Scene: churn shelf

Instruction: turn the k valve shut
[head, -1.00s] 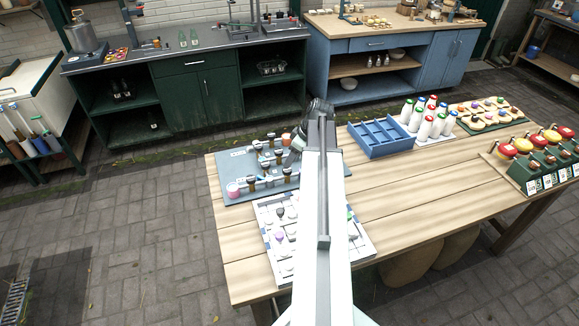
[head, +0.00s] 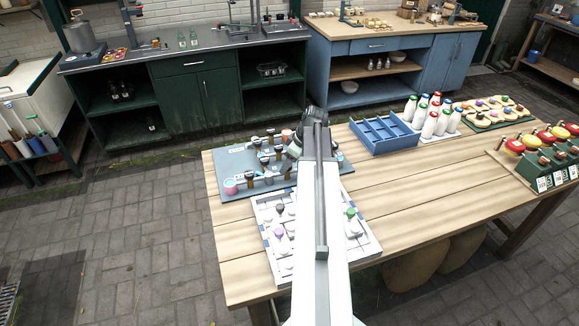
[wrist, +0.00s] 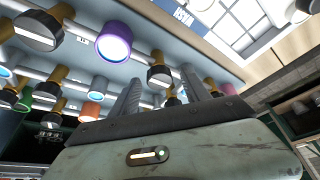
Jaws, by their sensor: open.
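A grey board (head: 236,160) with rows of small valves (head: 265,160) lies at the left end of the wooden table in the head view. My gripper is largely hidden there behind my own arm, at the board's right part. In the wrist view my gripper (wrist: 160,92) is open, its two grey fingers pointing toward the board. A dark-capped valve (wrist: 158,76) on a brass stem shows between and beyond the fingertips; I cannot tell whether they touch it. Another dark-capped valve (wrist: 38,30) is at upper left. No letter k is readable, so I cannot tell which valve it is.
A purple-rimmed fitting (wrist: 113,42) and an orange one (wrist: 97,88) sit near the fingers. A white tray (head: 265,212) lies in front of the board. A blue divided crate (head: 385,147) and white bottles (head: 430,125) stand right. The table's middle is clear.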

